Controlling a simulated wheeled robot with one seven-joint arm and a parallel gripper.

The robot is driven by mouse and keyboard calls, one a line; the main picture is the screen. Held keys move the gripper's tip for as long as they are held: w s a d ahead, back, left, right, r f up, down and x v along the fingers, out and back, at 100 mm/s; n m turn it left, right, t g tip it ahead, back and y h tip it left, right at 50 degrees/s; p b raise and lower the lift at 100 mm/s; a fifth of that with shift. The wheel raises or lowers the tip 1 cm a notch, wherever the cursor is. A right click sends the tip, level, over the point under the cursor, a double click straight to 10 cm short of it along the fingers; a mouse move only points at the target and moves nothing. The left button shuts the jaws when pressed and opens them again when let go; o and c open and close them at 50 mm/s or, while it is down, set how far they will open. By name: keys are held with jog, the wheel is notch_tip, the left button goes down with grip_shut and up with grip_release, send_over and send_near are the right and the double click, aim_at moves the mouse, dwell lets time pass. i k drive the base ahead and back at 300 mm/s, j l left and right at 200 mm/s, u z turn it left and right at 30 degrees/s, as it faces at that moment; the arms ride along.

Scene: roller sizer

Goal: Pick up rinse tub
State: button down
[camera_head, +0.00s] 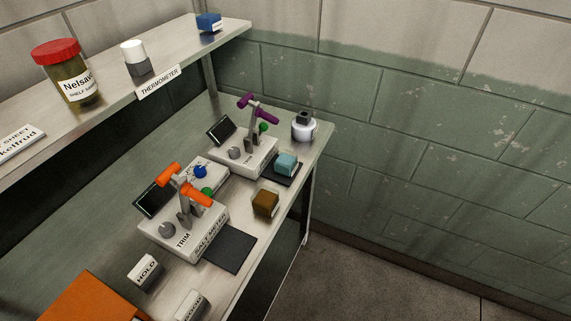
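No label that I can read says rinse tub, so I cannot tell which thing it is. A large orange thing (88,299) lies at the lower left, cut off by the frame edge. A small white round container with a dark top (304,127) stands upright at the far right corner of the bench. A jar with a red lid (68,74) stands on the shelf. My gripper is not in view.
The bench (235,284) bears a device with orange handles (183,226), one with purple handles (243,153), a brown block (265,203), a teal block (286,165) and small labelled blocks (145,271). The shelf (110,99) overhangs its back. Floor (350,287) is clear at right.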

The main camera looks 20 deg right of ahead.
aim_at(286, 162)
jog(key=i+l, duration=0.25)
jog(key=l, duration=0.2)
jog(key=i+l+z, duration=0.1)
jog(key=l, duration=0.35)
jog(key=i+l, duration=0.6)
jog(key=l, duration=0.3)
jog(key=z, duration=0.05)
